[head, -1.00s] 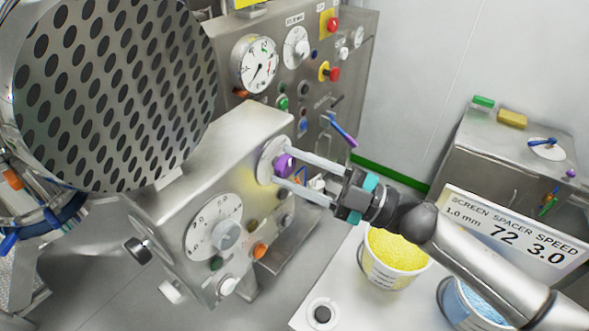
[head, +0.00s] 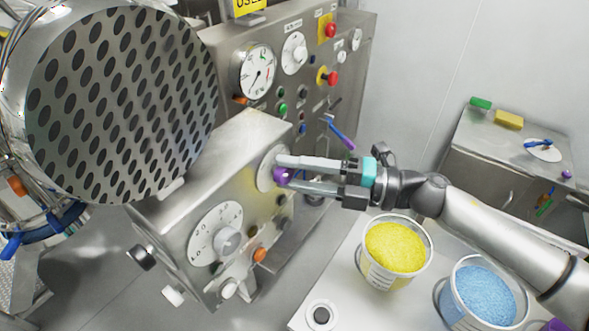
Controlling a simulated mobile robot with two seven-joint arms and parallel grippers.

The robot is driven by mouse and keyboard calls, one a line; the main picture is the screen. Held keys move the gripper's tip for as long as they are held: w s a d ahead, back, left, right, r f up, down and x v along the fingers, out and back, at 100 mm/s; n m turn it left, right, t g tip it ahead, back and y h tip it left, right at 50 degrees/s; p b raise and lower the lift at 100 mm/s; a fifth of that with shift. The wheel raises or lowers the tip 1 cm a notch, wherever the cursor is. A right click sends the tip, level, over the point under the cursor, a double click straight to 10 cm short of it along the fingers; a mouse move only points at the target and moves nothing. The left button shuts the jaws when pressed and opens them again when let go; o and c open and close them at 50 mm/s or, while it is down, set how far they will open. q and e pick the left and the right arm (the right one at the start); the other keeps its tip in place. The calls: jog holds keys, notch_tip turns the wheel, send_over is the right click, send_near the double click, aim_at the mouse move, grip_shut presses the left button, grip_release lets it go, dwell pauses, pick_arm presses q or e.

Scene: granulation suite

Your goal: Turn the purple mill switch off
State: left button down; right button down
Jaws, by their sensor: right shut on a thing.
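The purple mill switch (head: 281,175) is a small purple knob on a pale round plate (head: 265,174), on the side face of the steel mill box (head: 190,230). My right gripper (head: 279,171) comes in from the right, its two long fingers closed on the knob, one above and one below. The fingers hide part of the knob and plate, so I cannot read its position. My left gripper is not in view.
A large perforated steel disc (head: 120,105) stands at the left. A control panel (head: 335,60) with gauge and buttons is behind. Tubs of yellow granules (head: 396,247) and blue granules (head: 484,293) stand below my right arm. A steel cabinet (head: 500,150) is at the right.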

dwell(0.3)
jog(key=shift+c, duration=1.8)
grip_release()
jog(key=shift+s+d+f, duration=0.1)
jog(key=shift+d, duration=0.45)
jog(key=b+v, duration=0.4)
jog(key=v, duration=1)
jog(key=shift+b, duration=0.4)
jog(key=shift+s, duration=0.15)
